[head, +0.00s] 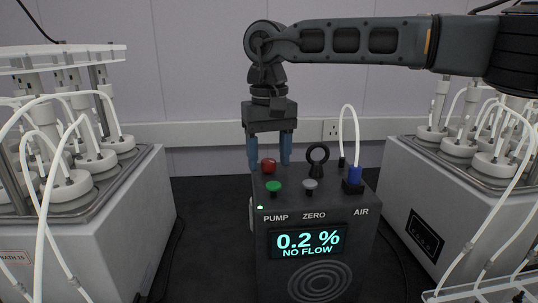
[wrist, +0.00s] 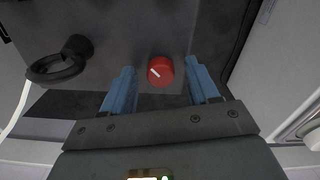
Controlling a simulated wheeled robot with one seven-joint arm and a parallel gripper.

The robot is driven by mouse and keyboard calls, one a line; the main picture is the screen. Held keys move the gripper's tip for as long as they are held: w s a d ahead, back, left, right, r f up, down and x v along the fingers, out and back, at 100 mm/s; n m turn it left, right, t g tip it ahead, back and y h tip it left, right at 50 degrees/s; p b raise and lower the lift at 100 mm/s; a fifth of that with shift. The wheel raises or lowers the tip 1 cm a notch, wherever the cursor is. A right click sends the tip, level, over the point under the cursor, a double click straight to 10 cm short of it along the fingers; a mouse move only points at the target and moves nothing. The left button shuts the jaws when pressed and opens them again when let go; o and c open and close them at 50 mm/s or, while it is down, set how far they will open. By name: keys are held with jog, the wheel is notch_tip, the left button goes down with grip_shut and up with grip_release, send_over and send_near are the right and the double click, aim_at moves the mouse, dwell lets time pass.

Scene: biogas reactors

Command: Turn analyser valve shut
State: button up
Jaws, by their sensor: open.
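The analyser (head: 262,235) is a dark box in the middle of the head view. Its display reads 0.2 % and NO FLOW. A round red knob (head: 268,166) sits on its top toward the back; in the wrist view the red knob (wrist: 161,73) shows a slanted white pointer line. My gripper (head: 270,158) points down over the knob, its blue fingers open. In the wrist view the fingers of my gripper (wrist: 160,82) stand to either side of the knob, with gaps. I cannot tell whether the tips are down at knob height.
On the analyser's top are a green PUMP button (head: 273,187), a grey ZERO button (head: 310,185), a black ring handle (head: 317,158) and a blue AIR fitting (head: 354,175) with a white tube. Reactor baths (head: 105,215) with looping white tubes flank it; a wall stands behind.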

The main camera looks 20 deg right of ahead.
aim_at(269, 161)
notch_tip(269, 161, up, 8)
jog(key=shift+f+b, duration=0.15)
jog(key=shift+b, duration=0.4)
